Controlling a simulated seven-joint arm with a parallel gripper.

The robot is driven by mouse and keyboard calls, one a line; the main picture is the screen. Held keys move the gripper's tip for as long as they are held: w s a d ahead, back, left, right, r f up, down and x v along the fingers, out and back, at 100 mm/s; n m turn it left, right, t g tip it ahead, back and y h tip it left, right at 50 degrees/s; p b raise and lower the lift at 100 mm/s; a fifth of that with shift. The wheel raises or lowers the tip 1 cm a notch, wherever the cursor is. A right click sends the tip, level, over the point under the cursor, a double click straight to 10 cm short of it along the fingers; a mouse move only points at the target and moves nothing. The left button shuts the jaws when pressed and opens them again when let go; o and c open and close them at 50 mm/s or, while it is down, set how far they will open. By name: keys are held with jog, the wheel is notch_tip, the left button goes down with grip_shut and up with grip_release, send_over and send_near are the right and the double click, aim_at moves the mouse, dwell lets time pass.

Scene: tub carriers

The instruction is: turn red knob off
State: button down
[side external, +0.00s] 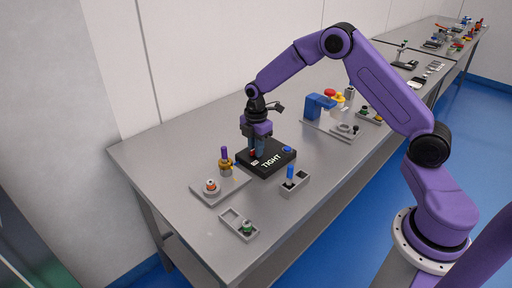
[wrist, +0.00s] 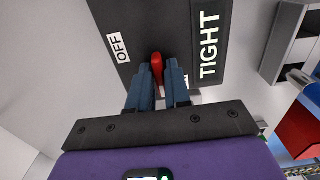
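The red knob (wrist: 157,66) stands on a black panel (wrist: 158,20) with a white OFF label (wrist: 118,47) to its left and the word TIGHT (wrist: 208,46) to its right in the wrist view. Another white label is mostly hidden behind my fingers. My gripper (wrist: 160,75) has its two blue-grey fingers close together, with the knob between their tips; they look shut on it. In the side view the black panel (side external: 278,166) lies on the table and my gripper (side external: 258,153) points down at its left part. The knob is mostly hidden there.
A blue button (side external: 288,149) is at the panel's right corner. A grey holder with a blue peg (side external: 290,173) is in front. A blue block (side external: 316,107) stands behind right.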

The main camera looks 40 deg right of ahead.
jog(key=shift+m, duration=0.4)
jog(key=m, duration=0.3)
jog(key=shift+m, duration=0.4)
jog(key=m, duration=1.3)
jog(key=shift+m, duration=0.3)
jog(key=c, duration=1.1)
grip_release()
jog(key=shift+o, duration=0.2)
